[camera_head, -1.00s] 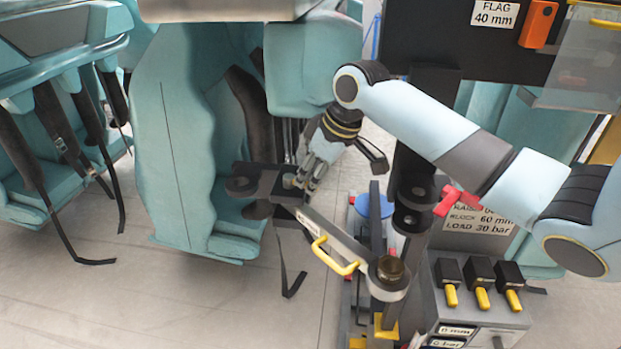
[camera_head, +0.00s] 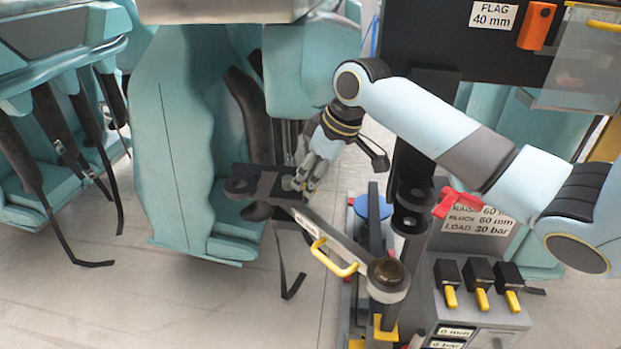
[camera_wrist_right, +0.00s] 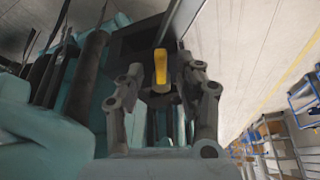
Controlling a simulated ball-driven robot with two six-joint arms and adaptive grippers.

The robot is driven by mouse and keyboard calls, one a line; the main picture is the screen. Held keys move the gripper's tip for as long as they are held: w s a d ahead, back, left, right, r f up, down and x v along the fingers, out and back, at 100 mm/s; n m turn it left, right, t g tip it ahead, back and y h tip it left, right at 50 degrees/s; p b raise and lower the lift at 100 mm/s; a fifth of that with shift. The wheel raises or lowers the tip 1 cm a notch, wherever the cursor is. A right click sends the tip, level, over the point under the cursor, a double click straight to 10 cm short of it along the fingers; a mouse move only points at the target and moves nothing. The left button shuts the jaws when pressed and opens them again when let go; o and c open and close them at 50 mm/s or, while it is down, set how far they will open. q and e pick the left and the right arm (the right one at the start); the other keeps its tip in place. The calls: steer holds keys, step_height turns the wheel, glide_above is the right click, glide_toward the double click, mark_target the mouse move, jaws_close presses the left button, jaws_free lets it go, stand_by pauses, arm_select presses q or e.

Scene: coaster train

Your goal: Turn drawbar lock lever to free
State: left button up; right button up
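The drawbar (camera_head: 335,240) is a grey bar with a dark head at its left end and a yellow loop handle (camera_head: 333,259) on its side. A short yellow lever (camera_wrist_right: 160,66), which looks like the lock lever, shows on the dark head in the right wrist view. It is hidden behind the fingers in the head view. My right gripper (camera_head: 302,184) is over the dark head, pointing down. In the wrist view its two fingers (camera_wrist_right: 162,92) stand apart on either side of the yellow lever, with visible gaps. My left gripper is not in view.
Teal seats (camera_head: 185,150) stand behind and left of the drawbar. A dark post (camera_head: 412,200) with a red handle (camera_head: 455,200) stands to the right. A grey control box with several yellow-tipped levers (camera_head: 481,299) is at lower right. Floor at lower left is clear.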

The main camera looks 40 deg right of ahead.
steer(key=v, duration=1.1)
steer(key=shift+r, duration=0.1)
steer(key=shift+s, duration=0.1)
